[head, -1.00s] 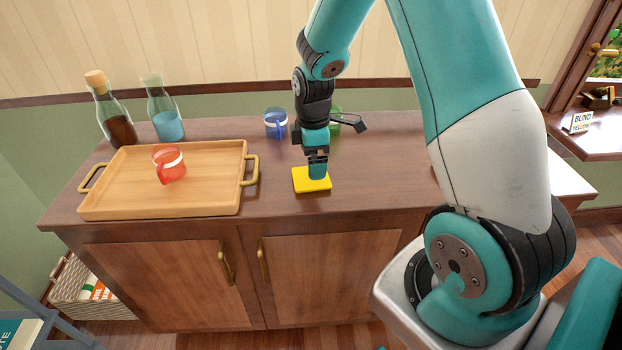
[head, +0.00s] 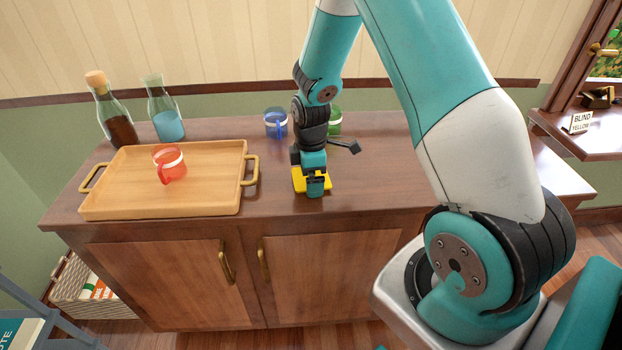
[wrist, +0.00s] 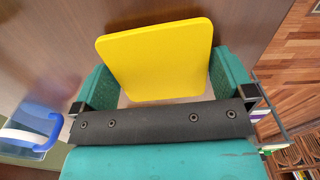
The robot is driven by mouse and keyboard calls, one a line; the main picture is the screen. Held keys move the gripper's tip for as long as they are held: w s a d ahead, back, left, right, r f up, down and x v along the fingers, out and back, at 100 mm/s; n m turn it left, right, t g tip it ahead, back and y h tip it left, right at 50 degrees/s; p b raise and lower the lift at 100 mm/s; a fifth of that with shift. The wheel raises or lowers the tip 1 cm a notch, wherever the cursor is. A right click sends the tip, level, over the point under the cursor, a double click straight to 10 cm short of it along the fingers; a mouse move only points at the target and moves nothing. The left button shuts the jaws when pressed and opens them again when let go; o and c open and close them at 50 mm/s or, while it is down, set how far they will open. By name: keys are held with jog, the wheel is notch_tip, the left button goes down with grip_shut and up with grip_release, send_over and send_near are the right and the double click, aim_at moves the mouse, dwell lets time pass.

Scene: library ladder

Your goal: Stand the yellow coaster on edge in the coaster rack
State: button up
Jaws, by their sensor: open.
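The yellow coaster (head: 299,184) lies flat on the wooden cabinet top, to the right of the tray. It fills the middle of the wrist view (wrist: 158,60). My gripper (head: 316,192) is low over the coaster and hides part of it in the head view. In the wrist view my gripper (wrist: 160,88) is open, with one teal finger at each side of the coaster. I cannot tell whether the fingers touch its edges. I do not make out a coaster rack in these frames.
A wooden tray (head: 220,195) with a red mug (head: 169,164) stands on the left. Behind are two bottles, a blue mug (head: 276,123) and a green mug (head: 335,121). The cabinet top (head: 375,175) right of my gripper is clear.

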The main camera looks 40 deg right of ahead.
jog(key=c, duration=0.6)
